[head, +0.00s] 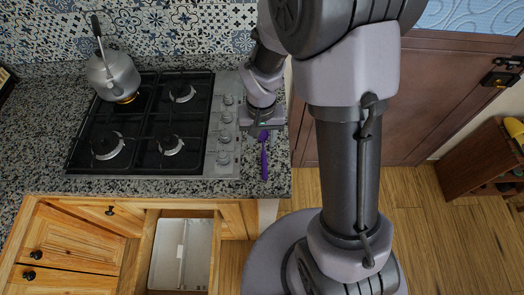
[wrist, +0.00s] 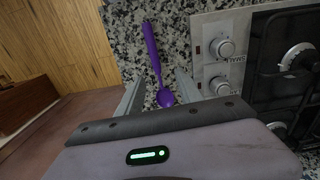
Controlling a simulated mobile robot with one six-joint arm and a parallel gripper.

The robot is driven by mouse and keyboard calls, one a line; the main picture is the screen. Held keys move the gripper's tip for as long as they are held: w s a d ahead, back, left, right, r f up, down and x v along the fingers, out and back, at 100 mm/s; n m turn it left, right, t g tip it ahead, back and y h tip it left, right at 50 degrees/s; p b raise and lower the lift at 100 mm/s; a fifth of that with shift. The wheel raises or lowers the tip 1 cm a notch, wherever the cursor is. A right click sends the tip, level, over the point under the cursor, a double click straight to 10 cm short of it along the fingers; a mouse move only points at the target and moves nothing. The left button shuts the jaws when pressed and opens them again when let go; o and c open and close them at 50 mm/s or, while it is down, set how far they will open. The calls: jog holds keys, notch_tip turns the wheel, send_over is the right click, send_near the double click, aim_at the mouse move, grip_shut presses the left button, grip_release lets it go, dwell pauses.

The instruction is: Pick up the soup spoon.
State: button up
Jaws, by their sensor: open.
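A purple soup spoon (head: 264,157) lies on the speckled granite counter, right of the stove, its handle pointing to the counter's front edge. In the wrist view the spoon (wrist: 154,58) shows whole, with its bowl between my two gripper fingers. My gripper (wrist: 158,94) is open and empty. Its fingers stand on either side of the bowl and do not visibly touch it. In the head view my gripper (head: 263,134) is over the bowl end of the spoon. How high it is above the counter is hard to tell.
A gas stove (head: 150,125) with knobs is close to the left of the spoon. A kettle (head: 113,74) stands on its back-left burner. An open drawer (head: 183,252) juts out below the counter (head: 215,188). A brown door (head: 420,100) is at right.

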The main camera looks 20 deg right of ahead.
aim_at(264, 155)
jog(key=f, duration=0.2)
jog(key=f+b, duration=0.1)
jog(key=f, duration=0.1)
jog(key=f+b, duration=0.1)
jog(key=f, duration=0.2)
jog(key=shift+s+d, duration=0.25)
jog(key=shift+s, duration=0.05)
jog(key=shift+r, duration=0.1)
grip_shut()
